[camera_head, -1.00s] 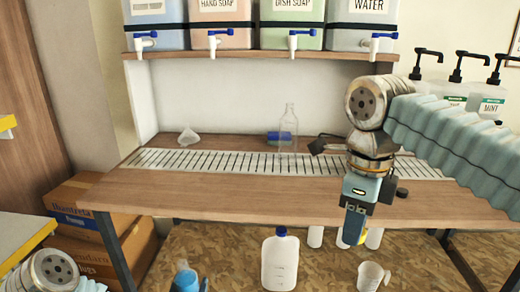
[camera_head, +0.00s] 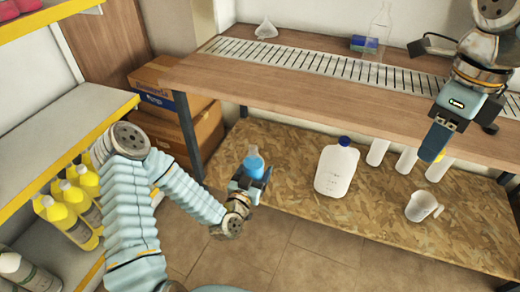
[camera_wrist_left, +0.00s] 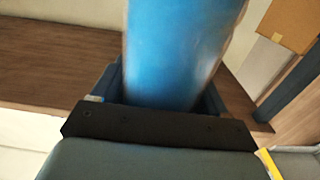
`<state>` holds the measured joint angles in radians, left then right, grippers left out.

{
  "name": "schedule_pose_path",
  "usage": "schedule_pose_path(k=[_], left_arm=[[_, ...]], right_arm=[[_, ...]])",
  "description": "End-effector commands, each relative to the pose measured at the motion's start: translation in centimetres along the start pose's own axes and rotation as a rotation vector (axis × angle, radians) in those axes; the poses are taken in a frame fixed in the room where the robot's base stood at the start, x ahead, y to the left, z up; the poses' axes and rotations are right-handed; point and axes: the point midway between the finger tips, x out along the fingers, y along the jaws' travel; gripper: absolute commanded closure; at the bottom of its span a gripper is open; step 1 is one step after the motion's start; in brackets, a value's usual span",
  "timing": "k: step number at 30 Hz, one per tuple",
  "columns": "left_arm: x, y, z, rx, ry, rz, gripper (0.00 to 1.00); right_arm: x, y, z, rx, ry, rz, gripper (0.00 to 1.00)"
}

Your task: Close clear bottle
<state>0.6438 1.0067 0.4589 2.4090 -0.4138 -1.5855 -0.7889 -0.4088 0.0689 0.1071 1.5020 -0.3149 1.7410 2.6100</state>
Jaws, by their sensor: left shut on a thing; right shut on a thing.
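A clear bottle (camera_head: 380,28) stands upright at the back of the upper table, with no cap visible on its neck. My left gripper (camera_head: 250,180) is shut on a blue bottle (camera_head: 254,166) and holds it upright in front of the lower shelf. The blue bottle fills the middle of the left wrist view (camera_wrist_left: 180,50); its top is out of that view. My right gripper (camera_head: 434,150) points down at the table's front edge on the right.
A blue object (camera_head: 362,44) is beside the clear bottle. A funnel (camera_head: 266,30) stands on the table. A blue-capped jug (camera_head: 337,170), white bottles (camera_head: 405,159) and a measuring cup (camera_head: 422,206) stand on the lower shelf. Yellow bottles (camera_head: 70,210) stand at left.

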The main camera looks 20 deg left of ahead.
Motion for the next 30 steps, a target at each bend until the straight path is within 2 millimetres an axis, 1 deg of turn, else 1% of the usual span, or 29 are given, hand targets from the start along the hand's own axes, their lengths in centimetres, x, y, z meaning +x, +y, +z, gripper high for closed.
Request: schedule_pose_path(k=[9,12,15,18,21,30], left_arm=[[-0.4,8.0,0.9,0.000,0.003,0.349,0.88],[-0.5,10.3,1.3,-0.001,0.002,0.450,0.88],[-0.6,12.1,1.5,-0.001,0.002,0.530,0.88],[-0.7,13.3,1.7,-0.001,0.002,0.584,0.88],[-0.8,14.0,1.8,-0.001,0.002,0.614,0.88],[-0.8,14.2,1.8,-0.001,0.001,0.624,0.88]], right_arm=[[0.0,0.0,0.0,0.000,0.000,0.000,0.93],[0.0,0.0,0.0,0.000,0.000,0.000,0.93],[0.0,0.0,0.0,0.000,0.000,0.000,0.93],[0.0,0.0,0.0,0.000,0.000,0.000,0.93],[0.0,0.0,0.0,0.000,0.000,0.000,0.93],[0.0,0.0,0.0,0.000,0.000,0.000,0.93]])
